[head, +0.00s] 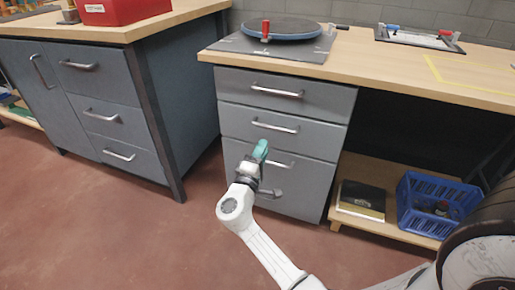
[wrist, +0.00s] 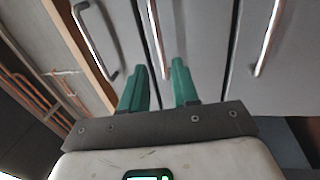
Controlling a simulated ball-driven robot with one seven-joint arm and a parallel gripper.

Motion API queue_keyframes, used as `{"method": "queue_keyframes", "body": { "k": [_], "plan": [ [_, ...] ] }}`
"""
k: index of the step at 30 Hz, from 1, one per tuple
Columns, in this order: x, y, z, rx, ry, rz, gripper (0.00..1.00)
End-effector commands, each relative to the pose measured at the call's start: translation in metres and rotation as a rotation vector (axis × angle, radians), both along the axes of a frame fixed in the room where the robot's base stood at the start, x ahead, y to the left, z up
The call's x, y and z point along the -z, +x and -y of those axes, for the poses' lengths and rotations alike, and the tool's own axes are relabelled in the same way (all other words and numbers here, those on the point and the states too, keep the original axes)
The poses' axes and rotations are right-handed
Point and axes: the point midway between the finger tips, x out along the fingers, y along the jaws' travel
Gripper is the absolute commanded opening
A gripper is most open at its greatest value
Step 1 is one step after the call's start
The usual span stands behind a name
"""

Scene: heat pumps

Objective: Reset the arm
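My gripper (head: 261,150) is at the end of my white arm, in front of the grey drawer unit (head: 285,120) under the workbench. In the wrist view its two green fingers (wrist: 159,72) stand apart with nothing held between them. A metal drawer handle (wrist: 157,35) shows beyond the gap between the fingers; I cannot tell how far it is from them. The drawers look shut.
A blue crate (head: 435,205) and a dark box (head: 361,200) sit on the low shelf at right. A round dark plate (head: 281,28) with a red handle lies on the bench. A second grey cabinet (head: 95,85) with a red bin (head: 120,8) stands at left. Red floor is clear at left.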

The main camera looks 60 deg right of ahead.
Motion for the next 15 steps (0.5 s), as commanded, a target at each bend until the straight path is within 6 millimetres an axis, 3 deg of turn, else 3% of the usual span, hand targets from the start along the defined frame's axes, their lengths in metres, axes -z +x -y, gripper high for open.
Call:
{"method": "queue_keyframes", "body": {
  "k": [11,15],
  "plan": [
    [0.000,-0.001,0.000,0.001,0.004,0.004,0.30],
    [0.010,-0.020,-0.011,0.029,0.099,0.081,0.30]
  ]
}}
